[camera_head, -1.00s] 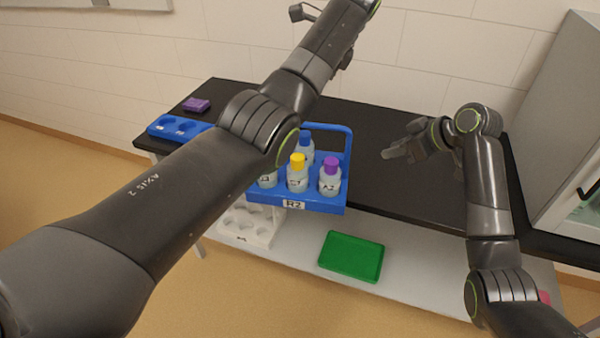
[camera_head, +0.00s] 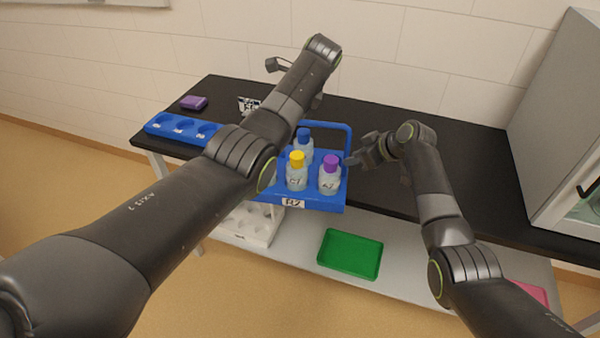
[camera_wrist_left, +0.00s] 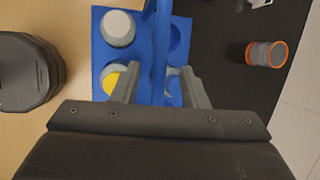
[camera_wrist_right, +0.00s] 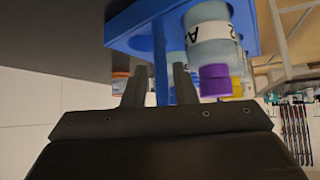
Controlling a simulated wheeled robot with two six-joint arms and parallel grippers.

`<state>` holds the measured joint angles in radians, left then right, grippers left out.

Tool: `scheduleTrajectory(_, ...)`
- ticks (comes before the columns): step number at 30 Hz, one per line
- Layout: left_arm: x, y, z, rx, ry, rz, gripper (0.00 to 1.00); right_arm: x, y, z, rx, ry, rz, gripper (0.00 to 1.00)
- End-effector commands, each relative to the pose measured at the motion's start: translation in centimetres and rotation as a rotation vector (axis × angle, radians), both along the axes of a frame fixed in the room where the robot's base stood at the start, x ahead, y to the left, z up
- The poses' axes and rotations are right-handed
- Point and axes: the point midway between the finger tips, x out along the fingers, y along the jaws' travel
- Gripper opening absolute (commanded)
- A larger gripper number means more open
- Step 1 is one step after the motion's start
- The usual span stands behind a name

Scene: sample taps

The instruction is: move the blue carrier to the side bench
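The blue carrier (camera_head: 318,202), labelled R2, stands at the front edge of the black bench. It holds bottles with yellow (camera_head: 297,160), purple (camera_head: 331,161) and blue (camera_head: 304,135) caps; the left wrist view adds a white-capped bottle (camera_wrist_left: 118,28). My left gripper (camera_wrist_left: 160,82) is open above the carrier, its fingers on either side of the handle bar (camera_wrist_left: 160,45) with gaps showing. In the head view its arm hides it and the carrier's left end. My right gripper (camera_head: 362,158) is open at the carrier's right end, fingers either side of an upright blue post (camera_wrist_right: 160,62).
A blue rack with round holes (camera_head: 168,132) and a purple block (camera_head: 194,103) are on the bench at left. A white rack (camera_head: 250,230), green tray (camera_head: 350,253) and pink item (camera_head: 533,292) are on the lower shelf. A cabinet (camera_head: 560,120) stands right. The bench's right-middle is clear.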

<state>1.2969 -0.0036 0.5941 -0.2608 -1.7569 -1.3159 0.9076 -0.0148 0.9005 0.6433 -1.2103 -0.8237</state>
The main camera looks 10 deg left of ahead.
Motion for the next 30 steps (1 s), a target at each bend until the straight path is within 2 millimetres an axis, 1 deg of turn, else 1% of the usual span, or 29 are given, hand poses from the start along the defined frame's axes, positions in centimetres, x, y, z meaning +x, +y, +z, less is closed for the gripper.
scheduleTrajectory(4,0.2,0.7,-1.6,0.0,0.003,0.001,0.4,0.6,1.0,-1.2,-0.002,0.003,0.0,0.25)
scheduleTrajectory(12,0.6,1.4,-3.3,0.0,0.002,0.0,0.4,1.4,2.2,-2.5,0.001,0.001,0.001,0.25)
scheduleTrajectory(19,0.7,1.7,-4.1,0.0,0.001,-0.001,0.4,1.7,2.7,-3.1,-0.001,0.0,0.001,0.25)
scheduleTrajectory(29,0.8,1.8,-4.2,0.0,0.0,0.0,0.4,1.7,2.7,-3.2,0.0,-0.001,0.001,0.25)
scheduleTrajectory(30,0.8,1.8,-4.2,0.0,0.0,0.0,0.37,1.7,2.7,-3.2,0.0,-0.001,0.001,0.22)
